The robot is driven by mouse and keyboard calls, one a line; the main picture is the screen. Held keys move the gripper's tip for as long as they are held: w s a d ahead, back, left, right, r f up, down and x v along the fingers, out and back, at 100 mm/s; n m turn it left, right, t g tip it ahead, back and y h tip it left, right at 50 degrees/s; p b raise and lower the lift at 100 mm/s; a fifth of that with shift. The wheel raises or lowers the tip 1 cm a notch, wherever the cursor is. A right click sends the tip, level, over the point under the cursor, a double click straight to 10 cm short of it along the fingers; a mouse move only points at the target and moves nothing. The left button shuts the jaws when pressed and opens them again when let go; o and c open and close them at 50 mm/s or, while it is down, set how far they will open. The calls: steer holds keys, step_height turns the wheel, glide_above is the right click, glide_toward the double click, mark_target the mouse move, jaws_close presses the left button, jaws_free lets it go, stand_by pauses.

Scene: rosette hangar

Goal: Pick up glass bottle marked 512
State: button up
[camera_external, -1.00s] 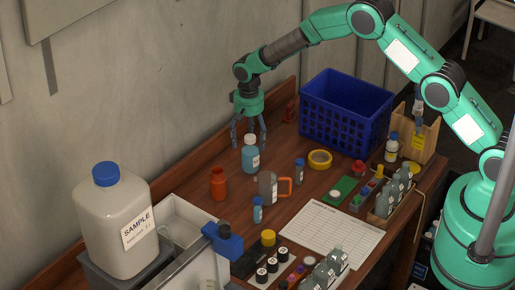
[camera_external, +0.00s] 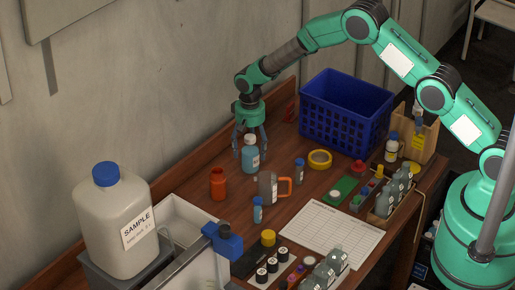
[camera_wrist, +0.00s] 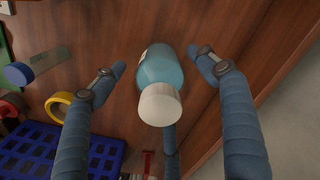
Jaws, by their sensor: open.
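A glass bottle (camera_external: 250,157) with blue contents, a white cap and a white label stands upright on the wooden table near the wall. I cannot read its marking. My gripper (camera_external: 250,150) is open above it, with its fingers coming down around the bottle's upper part. In the wrist view the bottle (camera_wrist: 161,85) lies between the spread fingers of my gripper (camera_wrist: 160,75), with gaps on both sides. A third finger shows below the cap. No finger clearly touches the bottle.
A blue crate (camera_external: 346,112) stands behind to the right. A wooden rack (camera_external: 384,206) holds several grey bottles.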

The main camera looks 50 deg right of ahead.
mark_target(250, 136)
steer(key=shift+f, duration=0.85)
steer(key=c, duration=1.7)
steer(key=shift+r, duration=0.1)
steer(key=shift+r, duration=4.95)
